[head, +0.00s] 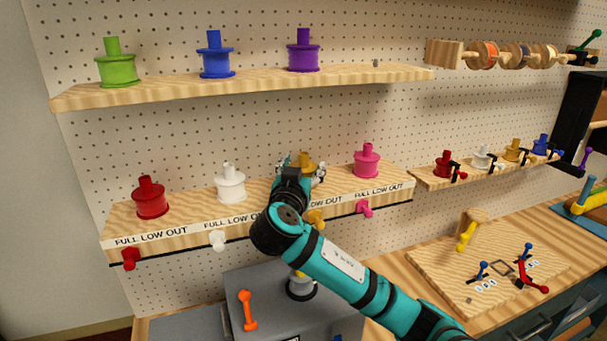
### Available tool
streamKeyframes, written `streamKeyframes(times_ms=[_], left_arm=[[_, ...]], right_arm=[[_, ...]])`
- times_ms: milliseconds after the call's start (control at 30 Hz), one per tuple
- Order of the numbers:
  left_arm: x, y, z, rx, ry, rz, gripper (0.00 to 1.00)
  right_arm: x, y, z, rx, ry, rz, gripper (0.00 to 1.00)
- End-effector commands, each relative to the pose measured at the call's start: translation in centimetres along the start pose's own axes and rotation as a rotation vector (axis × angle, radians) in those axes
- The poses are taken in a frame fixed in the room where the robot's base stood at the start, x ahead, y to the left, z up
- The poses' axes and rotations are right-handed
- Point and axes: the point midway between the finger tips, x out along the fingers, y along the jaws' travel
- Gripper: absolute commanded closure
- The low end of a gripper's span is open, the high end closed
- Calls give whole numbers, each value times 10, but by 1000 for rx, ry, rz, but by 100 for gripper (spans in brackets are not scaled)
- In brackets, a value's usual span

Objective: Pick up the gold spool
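The gold spool (306,160) stands on the lower shelf between the white spool (230,183) and the pink spool (367,161). Only its upper part shows; my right gripper and wrist cover the rest. My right gripper (301,171) is at the gold spool, with its fingers spread to either side of it. I see no clear contact, as the near side is hidden behind the wrist. My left gripper is not in view.
A red spool (150,197) stands farther left on the lower shelf (190,210). Green (115,66), blue (215,58) and purple (303,53) spools stand on the upper shelf. Coloured handles hang under the lower shelf. A grey box (262,285) with an orange lever is below.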

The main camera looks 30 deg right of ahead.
Motion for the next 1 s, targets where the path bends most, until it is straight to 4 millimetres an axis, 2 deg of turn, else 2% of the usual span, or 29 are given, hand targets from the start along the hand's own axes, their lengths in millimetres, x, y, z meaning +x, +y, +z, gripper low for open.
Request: streamKeyframes(times_ms=[33, 200, 567, 733, 867, 1000], left_arm=[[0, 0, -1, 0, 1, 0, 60], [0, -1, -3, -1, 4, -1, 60], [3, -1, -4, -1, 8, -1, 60], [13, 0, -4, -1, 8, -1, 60], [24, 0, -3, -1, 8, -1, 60], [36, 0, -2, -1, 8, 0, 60]], right_arm=[[0, 0, 0, 0, 0, 0, 55], [0, 0, 0, 0, 0, 0, 74], [0, 0, -3, 4, 2, 0, 74], [0, -1, -16, 7, 3, -2, 74], [-1, -1, -33, 10, 3, -3, 74], [-15, 24, -33, 5, 3, -2, 74]])
